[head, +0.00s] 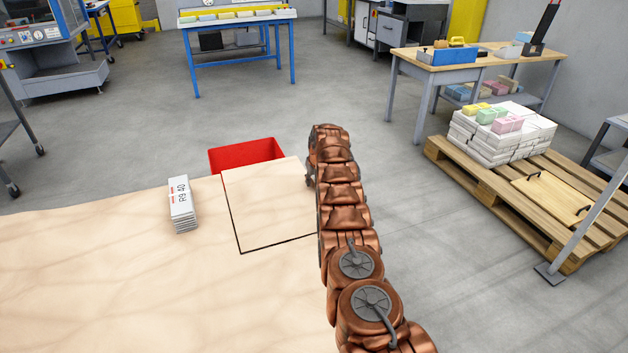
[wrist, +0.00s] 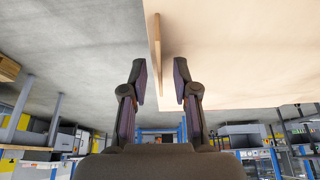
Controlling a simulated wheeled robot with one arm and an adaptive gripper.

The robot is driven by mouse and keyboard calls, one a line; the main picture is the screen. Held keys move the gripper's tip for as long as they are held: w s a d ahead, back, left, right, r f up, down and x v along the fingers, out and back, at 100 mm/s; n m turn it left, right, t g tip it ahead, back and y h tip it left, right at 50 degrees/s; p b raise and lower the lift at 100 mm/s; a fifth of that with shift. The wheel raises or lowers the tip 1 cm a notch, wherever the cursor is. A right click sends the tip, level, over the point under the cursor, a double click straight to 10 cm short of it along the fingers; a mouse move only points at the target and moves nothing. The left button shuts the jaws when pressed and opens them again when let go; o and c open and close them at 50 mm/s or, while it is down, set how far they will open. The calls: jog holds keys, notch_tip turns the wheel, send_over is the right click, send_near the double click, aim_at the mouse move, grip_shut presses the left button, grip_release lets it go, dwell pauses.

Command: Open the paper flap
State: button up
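The paper flap (head: 268,212) is a pale wooden panel outlined by a dark gap at the far right corner of the worktop. In the head view it looks roughly level with the worktop. My gripper (head: 309,180) is at the flap's right edge, mostly hidden behind my copper arm. In the wrist view my gripper (wrist: 159,72) is open, its two dark fingers apart. A thin tan board edge (wrist: 157,40), apparently the flap's, shows between the fingers. I cannot tell whether either finger touches it.
The pale worktop (head: 90,270) carries a small newspaper stack (head: 182,205) left of the flap. A red bin (head: 245,153) stands just beyond the flap. A pallet (head: 500,205) with paper stacks is at right. The grey floor between is open.

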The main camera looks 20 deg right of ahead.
grip_shut()
dwell(0.6)
